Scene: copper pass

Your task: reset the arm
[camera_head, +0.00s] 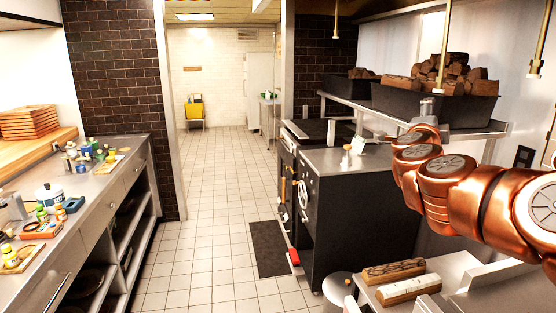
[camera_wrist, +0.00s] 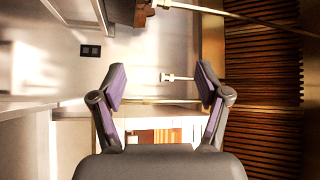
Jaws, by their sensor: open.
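My copper arm (camera_head: 450,185) reaches in from the right edge in the head view, its far end pointing toward the shelf of black bins. My gripper (camera_wrist: 160,88) shows in the wrist view with its two purple-padded fingers spread apart. Nothing is between the fingers. Behind them are a brass-coloured rod (camera_wrist: 165,101) and a pale wall, with no contact that I can make out. The gripper's fingers cannot be made out in the head view.
A shelf (camera_head: 400,112) with black bins (camera_head: 435,104) of brown blocks is close to my arm. A dark cooking unit (camera_head: 355,205) stands below. A cluttered counter (camera_head: 95,180) is at left.

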